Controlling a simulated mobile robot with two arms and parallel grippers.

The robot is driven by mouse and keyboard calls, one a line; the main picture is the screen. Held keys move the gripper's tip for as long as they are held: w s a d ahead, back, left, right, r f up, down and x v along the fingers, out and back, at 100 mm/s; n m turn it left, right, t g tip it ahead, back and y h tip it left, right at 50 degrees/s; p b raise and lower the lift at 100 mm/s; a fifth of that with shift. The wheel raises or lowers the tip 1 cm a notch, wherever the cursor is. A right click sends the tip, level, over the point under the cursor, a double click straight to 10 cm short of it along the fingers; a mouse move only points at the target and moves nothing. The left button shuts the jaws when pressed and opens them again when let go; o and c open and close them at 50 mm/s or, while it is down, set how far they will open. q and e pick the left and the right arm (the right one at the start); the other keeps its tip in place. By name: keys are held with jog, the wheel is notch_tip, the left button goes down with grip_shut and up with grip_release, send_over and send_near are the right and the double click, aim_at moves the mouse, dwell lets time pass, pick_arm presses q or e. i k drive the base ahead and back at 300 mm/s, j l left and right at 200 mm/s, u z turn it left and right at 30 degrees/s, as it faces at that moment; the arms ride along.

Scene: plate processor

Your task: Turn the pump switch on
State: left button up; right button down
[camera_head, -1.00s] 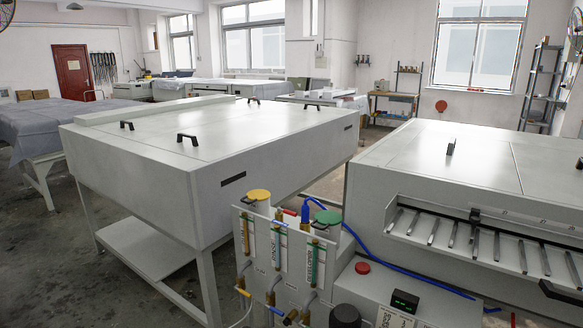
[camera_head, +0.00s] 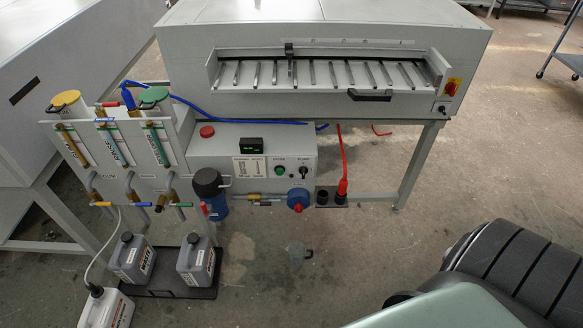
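The pump switch (camera_head: 304,172) is a small black rotary knob on the right part of the grey control box (camera_head: 225,147), at the front of the plate processor (camera_head: 322,37). A label above it seems to read PUMP. The exact angle of the knob is too small to tell. A green round button (camera_head: 280,171) sits just left of it under another label. Neither of my grippers shows in the head view, so their state and distance from the switch are hidden.
A red button (camera_head: 207,132) and a small display (camera_head: 249,144) top the box. A blue filter (camera_head: 212,193) and a blue-red valve (camera_head: 298,200) stand close in front. Grey canisters (camera_head: 133,258) stand lower left. Open floor (camera_head: 350,255) lies in front of the switch.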

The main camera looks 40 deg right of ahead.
aim_at(304, 170)
jog(key=l+z, duration=0.1)
jog(key=z, duration=1.05)
